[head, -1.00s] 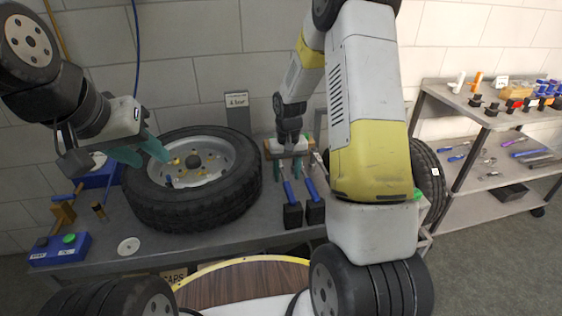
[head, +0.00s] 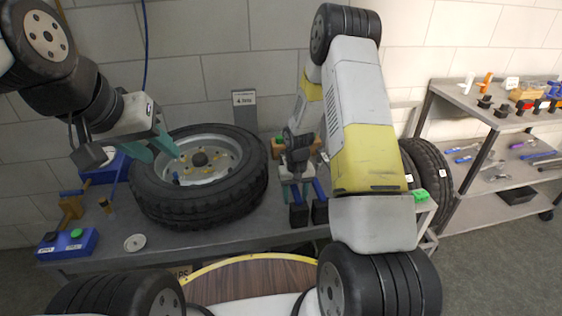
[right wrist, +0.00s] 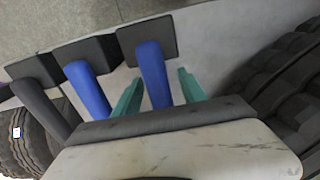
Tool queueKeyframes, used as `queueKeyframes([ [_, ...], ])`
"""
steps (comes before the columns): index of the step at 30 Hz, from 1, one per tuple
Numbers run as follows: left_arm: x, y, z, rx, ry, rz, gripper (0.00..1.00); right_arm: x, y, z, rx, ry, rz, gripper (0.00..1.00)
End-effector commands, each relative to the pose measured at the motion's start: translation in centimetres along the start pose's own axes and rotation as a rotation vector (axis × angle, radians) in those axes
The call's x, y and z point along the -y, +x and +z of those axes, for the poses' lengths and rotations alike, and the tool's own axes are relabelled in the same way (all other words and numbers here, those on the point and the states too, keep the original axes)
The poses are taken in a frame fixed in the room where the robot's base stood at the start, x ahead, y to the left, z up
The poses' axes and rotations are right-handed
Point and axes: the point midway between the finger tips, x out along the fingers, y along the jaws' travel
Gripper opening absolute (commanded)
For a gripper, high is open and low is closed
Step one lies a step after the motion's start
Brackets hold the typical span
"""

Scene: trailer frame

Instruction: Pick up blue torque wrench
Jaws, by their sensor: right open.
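Two blue-handled tools with black block ends stand at the bench's front edge in the head view, a left one (head: 298,215) and a right one (head: 320,211); which is the torque wrench I cannot tell. My right gripper (head: 296,187) is down at them, partly hidden by its own arm. In the right wrist view its open teal fingers (right wrist: 160,88) lie on either side of one blue handle (right wrist: 152,72), with gaps showing. A second blue handle (right wrist: 88,90) and a dark handle (right wrist: 45,105) lie to the left. My left gripper (head: 160,152) is open and empty beside the tyre.
A wheel with tyre (head: 150,195) lies flat on the grey bench (head: 215,238). A blue box (head: 68,243) and a white disc (head: 135,242) are at the bench's left. A shelf unit (head: 500,190) with small tools stands at the right; more tyres stand beside it.

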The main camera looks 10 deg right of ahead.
Motion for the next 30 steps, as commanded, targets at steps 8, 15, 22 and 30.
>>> queueKeyframes([
  [8, 0.0, 0.0, 0.0, 0.0, 0.0, 0.0, 0.36, 0.0, 0.0, 0.0, 0.0, 0.0, 0.0, 0.12],
  [15, 0.0, 0.0, 0.0, 0.0, 0.0, 0.0, 0.36, 0.0, -0.1, -0.1, -0.003, -0.001, 0.0, 0.0],
  [22, 0.0, 0.0, 0.0, 0.0, 0.0, 0.0, 0.36, 0.0, -0.5, -0.2, -0.005, -0.001, 0.0, 0.0],
  [30, 0.0, 0.0, 0.0, 0.0, 0.0, 0.0, 0.36, 0.1, -5.0, -0.3, -0.009, 0.0, -0.001, 0.0],
])
